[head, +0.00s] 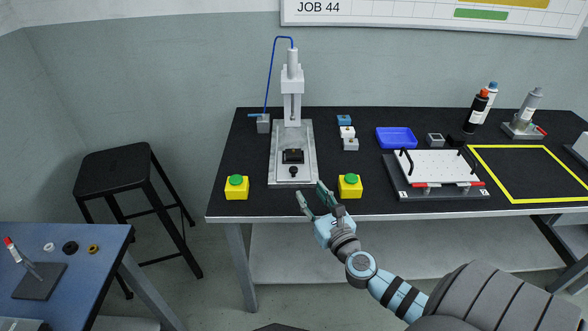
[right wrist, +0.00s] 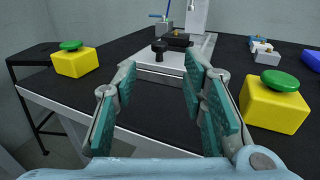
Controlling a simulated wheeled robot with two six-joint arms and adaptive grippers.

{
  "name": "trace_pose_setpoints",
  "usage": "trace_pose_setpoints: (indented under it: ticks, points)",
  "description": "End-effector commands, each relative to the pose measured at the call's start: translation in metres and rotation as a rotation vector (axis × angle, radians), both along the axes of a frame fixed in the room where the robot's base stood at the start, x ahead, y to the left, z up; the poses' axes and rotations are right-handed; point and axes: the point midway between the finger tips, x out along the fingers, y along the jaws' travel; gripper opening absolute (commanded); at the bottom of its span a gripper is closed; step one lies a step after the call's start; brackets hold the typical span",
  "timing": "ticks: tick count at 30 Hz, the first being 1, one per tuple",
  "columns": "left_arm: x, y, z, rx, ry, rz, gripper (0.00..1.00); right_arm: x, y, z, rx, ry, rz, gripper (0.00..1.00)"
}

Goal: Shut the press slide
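The press (head: 292,82) stands on the black table, with a pale column and a blue hose. Its light grey base plate (head: 281,177) reaches toward the table's front edge. The slide's dark block (head: 293,156) sits on the plate, forward of the column. A black knob (head: 293,171) stands in front of the block; the knob also shows in the right wrist view (right wrist: 159,48). My right gripper (head: 313,194) is open and empty at the table's front edge, just in front of the plate and apart from the knob. My left gripper is not in view.
Yellow boxes with green buttons stand left (head: 236,190) and right (head: 350,188) of the plate; the right one is close to my right gripper. A white-topped fixture (head: 437,168) and a blue tray (head: 396,138) lie further right. A black stool (head: 115,168) stands left.

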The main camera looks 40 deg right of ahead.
Motion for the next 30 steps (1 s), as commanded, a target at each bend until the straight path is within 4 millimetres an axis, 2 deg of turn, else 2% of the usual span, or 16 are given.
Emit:
trace_pose_setpoints:
  ticks: [6,12,15,19,26,30]
  points:
    - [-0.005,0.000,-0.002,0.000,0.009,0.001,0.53,0.057,-0.015,0.001,0.005,-0.004,-0.003,0.39]
    - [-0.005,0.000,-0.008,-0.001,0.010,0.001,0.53,0.096,-0.025,-0.001,0.007,-0.003,-0.003,0.39]
    - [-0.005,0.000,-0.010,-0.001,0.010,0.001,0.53,0.108,-0.029,-0.001,0.008,-0.002,-0.003,0.39]
    - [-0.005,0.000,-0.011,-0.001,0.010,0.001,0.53,0.115,-0.031,0.000,0.007,-0.001,-0.002,0.39]
    - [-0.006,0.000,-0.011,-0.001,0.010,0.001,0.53,0.116,-0.031,0.000,0.008,-0.001,-0.002,0.39]
    - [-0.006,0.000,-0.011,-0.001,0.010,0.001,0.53,0.116,-0.031,0.000,0.008,-0.001,-0.002,0.18]
